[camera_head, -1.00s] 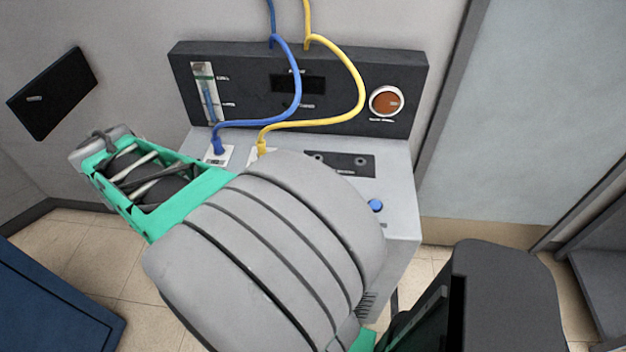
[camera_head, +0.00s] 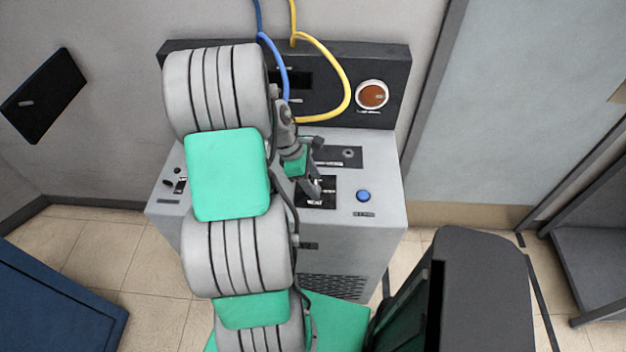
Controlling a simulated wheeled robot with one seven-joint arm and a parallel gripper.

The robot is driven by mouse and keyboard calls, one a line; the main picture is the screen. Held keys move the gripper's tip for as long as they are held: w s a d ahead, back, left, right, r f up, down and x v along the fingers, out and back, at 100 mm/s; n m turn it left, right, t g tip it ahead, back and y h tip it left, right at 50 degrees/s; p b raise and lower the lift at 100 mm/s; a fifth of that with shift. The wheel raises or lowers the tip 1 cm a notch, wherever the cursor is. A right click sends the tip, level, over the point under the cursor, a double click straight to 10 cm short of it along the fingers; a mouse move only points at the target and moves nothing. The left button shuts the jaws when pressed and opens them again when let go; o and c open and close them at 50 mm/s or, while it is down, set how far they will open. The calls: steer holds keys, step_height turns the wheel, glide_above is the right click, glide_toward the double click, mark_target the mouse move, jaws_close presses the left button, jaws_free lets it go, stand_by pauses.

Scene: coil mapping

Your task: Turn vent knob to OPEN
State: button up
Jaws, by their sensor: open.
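A grey console (camera_head: 380,235) stands against the wall with a dark upright panel (camera_head: 395,68) at its back. On its top is a small black plate (camera_head: 328,201) with white markings, partly covered by my gripper. A knob there cannot be made out clearly, and I cannot read a vent label. My gripper (camera_head: 315,188) is open and points down over this plate. Whether it touches anything is unclear. My grey and green arm hides the left middle of the console.
A blue button (camera_head: 363,196) sits just right of the black plate. A dark socket plate (camera_head: 342,156) lies behind. A round orange dial (camera_head: 373,95) is on the back panel.

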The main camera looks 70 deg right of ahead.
steer(key=shift+c, duration=0.6)
jaws_close()
